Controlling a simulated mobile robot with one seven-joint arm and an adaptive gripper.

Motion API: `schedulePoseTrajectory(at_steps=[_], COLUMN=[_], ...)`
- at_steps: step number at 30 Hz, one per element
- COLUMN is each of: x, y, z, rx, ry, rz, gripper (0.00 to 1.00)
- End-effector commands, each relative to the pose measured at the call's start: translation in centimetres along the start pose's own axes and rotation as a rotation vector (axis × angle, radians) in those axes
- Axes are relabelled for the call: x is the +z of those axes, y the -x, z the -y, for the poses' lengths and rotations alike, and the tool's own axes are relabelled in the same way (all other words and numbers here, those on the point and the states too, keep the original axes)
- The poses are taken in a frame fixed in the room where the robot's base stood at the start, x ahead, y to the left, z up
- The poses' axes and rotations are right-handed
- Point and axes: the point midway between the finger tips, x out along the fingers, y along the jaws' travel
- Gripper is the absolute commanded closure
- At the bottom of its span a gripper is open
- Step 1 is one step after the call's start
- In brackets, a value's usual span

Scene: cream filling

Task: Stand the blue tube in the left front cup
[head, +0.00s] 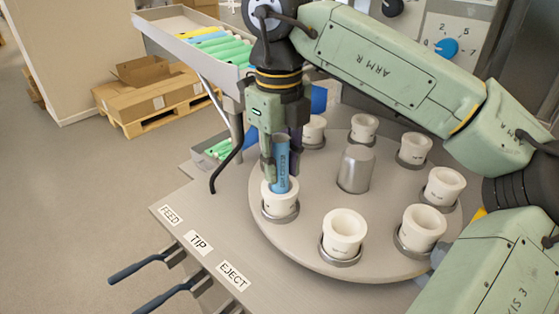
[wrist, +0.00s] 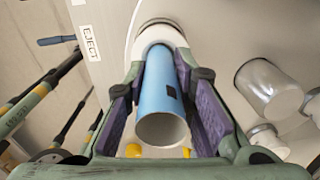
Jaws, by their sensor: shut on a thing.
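The blue tube (head: 281,163) is upright between the fingers of my gripper (head: 279,170). Its lower end is inside the mouth of a white cup (head: 280,201) at the left front of the round turntable (head: 290,240). In the wrist view the blue tube (wrist: 160,98) runs away from the open near end to the white cup (wrist: 160,33). The purple finger pads of my gripper (wrist: 162,90) are on both sides of it. I cannot tell whether the tube's foot touches the cup's bottom.
Several other white cups, such as the front one (head: 344,234), stand around the turntable. A metal post (head: 356,168) is at its centre. A tray (head: 192,35) of coloured tubes is at the upper left. Handles (head: 140,268) stick out beside the FEED, TIP and EJECT labels.

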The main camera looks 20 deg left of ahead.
Motion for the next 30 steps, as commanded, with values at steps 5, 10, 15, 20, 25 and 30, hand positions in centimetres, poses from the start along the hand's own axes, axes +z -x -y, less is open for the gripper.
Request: schedulePoseTrajectory(at_steps=[5,10,15,20,25,30], x=[0.0,0.0,0.0,0.0,0.1,0.1], y=[-0.2,-0.3,-0.3,-0.3,1.0,3.7], z=[0.0,0.0,0.0,0.0,0.0,-0.1], rx=[0.005,0.005,0.006,0.006,0.004,0.0], ry=[0.001,0.001,0.001,0.001,0.0,-0.001], rz=[0.0,0.0,0.0,0.0,0.002,0.002], gripper=[0.67,0.56,0.53,0.53,0.53,0.53])
